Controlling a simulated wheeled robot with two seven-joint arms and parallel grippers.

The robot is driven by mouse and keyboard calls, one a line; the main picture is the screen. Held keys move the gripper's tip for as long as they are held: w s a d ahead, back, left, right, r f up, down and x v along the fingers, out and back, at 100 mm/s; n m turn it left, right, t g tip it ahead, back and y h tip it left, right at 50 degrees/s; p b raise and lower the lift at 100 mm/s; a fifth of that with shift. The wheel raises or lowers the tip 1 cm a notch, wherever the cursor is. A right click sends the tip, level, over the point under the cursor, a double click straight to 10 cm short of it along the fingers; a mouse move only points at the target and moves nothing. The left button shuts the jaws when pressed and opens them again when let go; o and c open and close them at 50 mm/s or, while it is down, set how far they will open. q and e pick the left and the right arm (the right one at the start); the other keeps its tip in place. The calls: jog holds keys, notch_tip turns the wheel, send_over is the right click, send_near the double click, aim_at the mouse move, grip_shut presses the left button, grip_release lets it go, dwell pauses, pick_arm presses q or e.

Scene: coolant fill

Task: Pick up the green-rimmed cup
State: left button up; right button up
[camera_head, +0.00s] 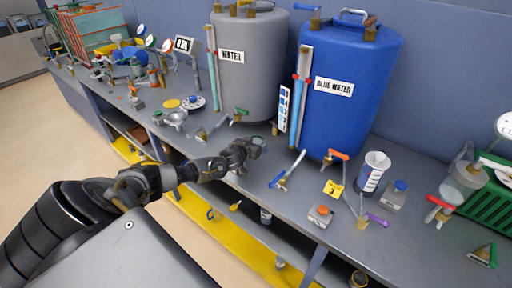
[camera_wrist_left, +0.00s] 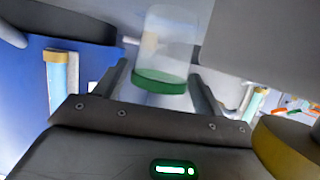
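The green-rimmed cup (camera_head: 258,142) stands at the front part of the grey bench, in front of the grey water tank. In the left wrist view the clear cup with its green rim (camera_wrist_left: 160,80) shows between the two fingers. My left gripper (camera_head: 245,152) is right at the cup and hides part of it in the head view. In the left wrist view its fingers (camera_wrist_left: 160,86) are spread to either side of the cup, with a narrow gap at the left finger. My right gripper is not in view.
The grey water tank (camera_head: 250,65) and blue tank (camera_head: 350,90) stand behind. A blue-handled valve (camera_head: 287,170) is right of the gripper, a measuring cup (camera_head: 373,173) further right. Small metal parts (camera_head: 177,118) lie to the left. Yellow shelving runs below the bench.

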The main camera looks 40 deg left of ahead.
pick_arm(q)
jog(key=c, duration=0.7)
jog(key=shift+c, duration=0.2)
jog(key=shift+r, duration=0.5)
notch_tip(320, 180, up, 2)
jog(key=shift+s+r, duration=0.15)
jog(key=shift+r, duration=0.1)
jog(key=s+a+r+b, duration=0.2)
jog(key=s+r, duration=0.7)
jog(key=s, duration=0.4)
jog(key=shift+s+r, duration=0.3)
